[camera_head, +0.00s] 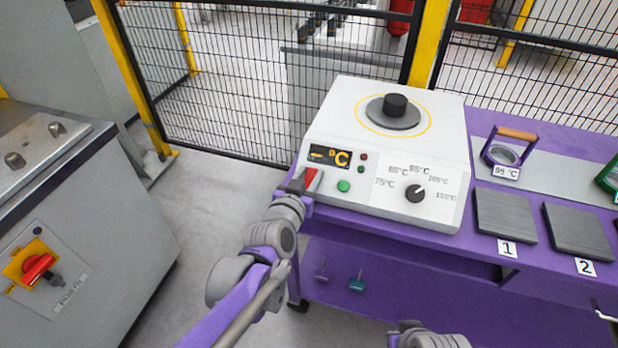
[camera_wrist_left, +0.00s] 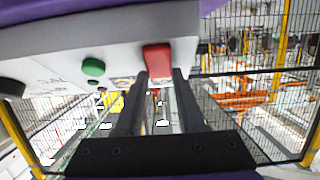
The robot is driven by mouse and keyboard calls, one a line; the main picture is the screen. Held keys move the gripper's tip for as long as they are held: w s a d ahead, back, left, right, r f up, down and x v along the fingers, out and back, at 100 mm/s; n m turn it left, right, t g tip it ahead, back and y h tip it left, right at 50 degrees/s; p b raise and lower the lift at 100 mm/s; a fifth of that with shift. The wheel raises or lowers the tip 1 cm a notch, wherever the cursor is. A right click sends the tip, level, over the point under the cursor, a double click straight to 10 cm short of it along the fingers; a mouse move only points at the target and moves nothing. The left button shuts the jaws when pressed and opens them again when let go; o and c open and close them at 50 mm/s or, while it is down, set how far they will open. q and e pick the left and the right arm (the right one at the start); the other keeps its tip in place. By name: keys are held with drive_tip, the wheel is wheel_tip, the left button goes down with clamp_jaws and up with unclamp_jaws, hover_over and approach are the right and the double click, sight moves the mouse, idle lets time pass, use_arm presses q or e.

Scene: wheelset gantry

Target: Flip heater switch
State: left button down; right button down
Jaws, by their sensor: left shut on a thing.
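The heater (camera_head: 388,140) is a white box with a sloped control panel on a purple bench. Its red switch (camera_head: 312,179) is at the panel's left edge, partly hidden by my left gripper (camera_head: 298,183). In the left wrist view the red switch (camera_wrist_left: 157,57) stands between the two fingertips of my left gripper (camera_wrist_left: 161,74), which is shut on it. The heater's display (camera_head: 329,156) shows yellow characters ending in °C. A green button (camera_head: 344,186) and a black dial (camera_head: 415,193) are to the right of the switch. My right gripper is not visible.
On the bench, a purple ring tool (camera_head: 503,153) with a wooden handle and two dark plates labelled 1 (camera_head: 505,214) and 2 (camera_head: 577,231) lie right of the heater. A grey cabinet (camera_head: 100,230) stands at left. Mesh fencing (camera_head: 225,85) is behind. Open floor separates cabinet and bench.

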use_arm(q)
drive_tip(key=c, duration=0.5)
unclamp_jaws()
drive_tip(key=v, duration=1.1)
drive_tip(key=s+a+f+n+g+y, duration=0.2)
drive_tip(key=s+a+f+g, duration=0.3)
drive_tip(key=s+a+f, duration=0.35)
drive_tip(key=s+a+f+n+g+y, duration=0.1)
drive_tip(key=s+a+f+g+y, duration=0.3)
drive_tip(key=s+f, duration=0.6)
drive_tip(key=shift+n+h, duration=0.3)
drive_tip(key=shift+h, duration=0.3)
drive_tip(key=r+p, duration=0.5)
drive_tip(key=r, duration=0.1)
drive_tip(key=a+r+p, duration=0.1)
drive_tip(key=r+p, duration=0.5)
drive_tip(key=r, duration=0.1)
drive_tip(key=r+p, duration=0.6)
drive_tip(key=r, duration=0.1)
drive_tip(key=shift+s+a+r, duration=0.1)
drive_tip(key=shift+a+r, duration=0.15)
drive_tip(key=shift+a, duration=0.15)
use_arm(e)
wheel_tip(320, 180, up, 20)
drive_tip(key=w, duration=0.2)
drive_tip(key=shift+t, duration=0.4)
